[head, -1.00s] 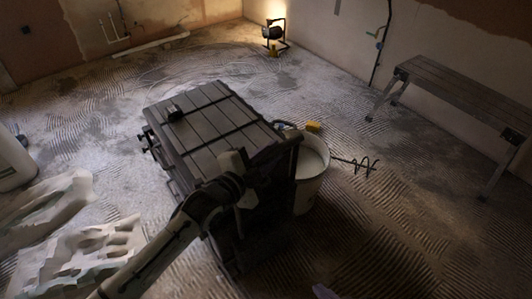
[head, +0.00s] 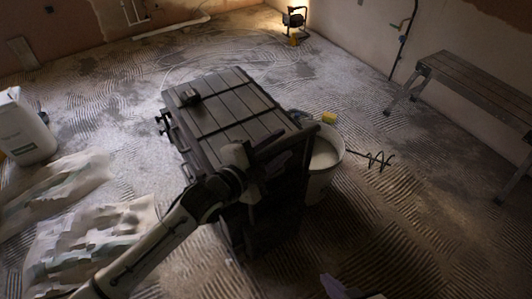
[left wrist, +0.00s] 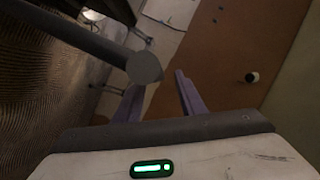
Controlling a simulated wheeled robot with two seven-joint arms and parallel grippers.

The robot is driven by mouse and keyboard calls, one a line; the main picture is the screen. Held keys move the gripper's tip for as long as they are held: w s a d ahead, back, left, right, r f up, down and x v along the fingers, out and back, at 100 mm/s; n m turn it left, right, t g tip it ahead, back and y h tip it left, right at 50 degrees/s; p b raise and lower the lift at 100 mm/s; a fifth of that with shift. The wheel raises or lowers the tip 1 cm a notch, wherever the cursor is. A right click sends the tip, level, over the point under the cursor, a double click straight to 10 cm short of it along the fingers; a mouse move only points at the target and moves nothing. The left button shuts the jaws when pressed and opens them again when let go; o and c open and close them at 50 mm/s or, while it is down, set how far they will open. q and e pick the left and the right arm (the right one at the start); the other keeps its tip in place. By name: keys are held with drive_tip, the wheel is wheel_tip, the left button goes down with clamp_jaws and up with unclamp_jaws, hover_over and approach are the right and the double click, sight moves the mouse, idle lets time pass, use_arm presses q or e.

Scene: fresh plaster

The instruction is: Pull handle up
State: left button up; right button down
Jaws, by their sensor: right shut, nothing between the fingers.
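A dark slatted wooden chest (head: 222,112) stands in the middle of the head view. A dark bar handle (head: 300,135) runs along its near right top edge. In the left wrist view the round end of a dark bar (left wrist: 144,67) shows just beyond my left fingers and overlaps the left one. My left gripper (head: 273,168) is at the chest's near side, just below the bar. Its purple fingers (left wrist: 160,98) are apart with nothing clamped between them; contact with the bar cannot be told. My right gripper (head: 334,286) shows only as purple fingertips at the bottom edge, away from the chest.
A white bucket (head: 321,180) with a yellow item (head: 328,118) by its rim stands right of the chest. A mixing whisk (head: 375,160) lies beyond it. A bench (head: 470,88) is at right.

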use_arm(q)
drive_tip(key=v, duration=0.6)
drive_tip(key=shift+s+a, duration=0.15)
drive_tip(key=shift+a, duration=0.05)
use_arm(e)
drive_tip(key=shift+r, duration=0.1)
